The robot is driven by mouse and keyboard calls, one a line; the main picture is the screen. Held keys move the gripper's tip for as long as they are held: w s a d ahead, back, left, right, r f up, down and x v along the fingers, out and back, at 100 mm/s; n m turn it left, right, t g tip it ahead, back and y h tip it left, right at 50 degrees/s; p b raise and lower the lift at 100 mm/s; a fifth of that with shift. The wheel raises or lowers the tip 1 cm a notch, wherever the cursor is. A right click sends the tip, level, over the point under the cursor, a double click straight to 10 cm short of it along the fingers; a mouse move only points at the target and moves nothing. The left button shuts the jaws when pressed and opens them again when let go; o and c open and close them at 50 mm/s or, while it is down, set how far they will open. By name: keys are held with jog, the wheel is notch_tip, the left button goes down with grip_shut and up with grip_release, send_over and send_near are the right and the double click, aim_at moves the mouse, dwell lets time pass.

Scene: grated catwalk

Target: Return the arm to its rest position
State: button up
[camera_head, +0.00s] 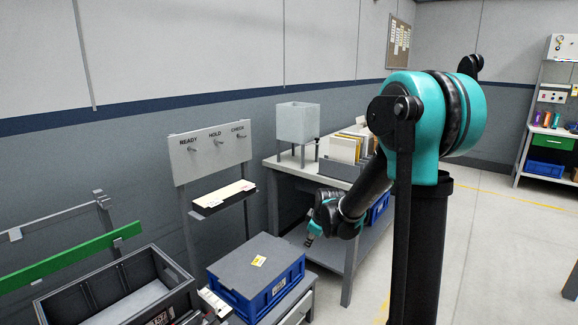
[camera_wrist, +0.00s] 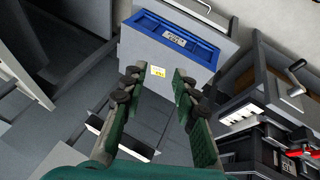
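My arm is folded over in the head view, reaching from its teal shoulder down to my gripper (camera_head: 312,238). The gripper hangs in the air to the right of and above the blue crate (camera_head: 272,294), in front of the grey workbench (camera_head: 341,262). In the wrist view my gripper (camera_wrist: 156,82) has its two green-and-black fingers spread apart, with nothing held between them. A small white-and-yellow tag (camera_head: 259,261) lies on the crate's grey top. The tag (camera_wrist: 157,71) appears between the fingers in the wrist view, some way beyond them.
A black crate (camera_head: 112,302) stands left of the blue one. A panel (camera_head: 210,150) marked READY, HOLD and CHECK stands behind, with a small shelf (camera_head: 224,196). The bench carries a translucent bin (camera_head: 298,122) and upright folders (camera_head: 345,150). Floor at right is clear.

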jog(key=s+d+m, duration=0.3)
jog(key=s+m, duration=0.1)
jog(key=s, duration=0.5)
jog(key=s+d+f+m+g+h, duration=0.1)
jog(key=s+d+m, duration=0.3)
jog(key=s, duration=0.5)
jog(key=s+d+f+m, duration=0.1)
jog(key=s+d+m, duration=0.3)
jog(key=s, duration=0.5)
jog(key=shift+s+f+g+h, duration=0.15)
jog(key=shift+f+g+h, duration=0.15)
jog(key=shift+h, duration=0.1)
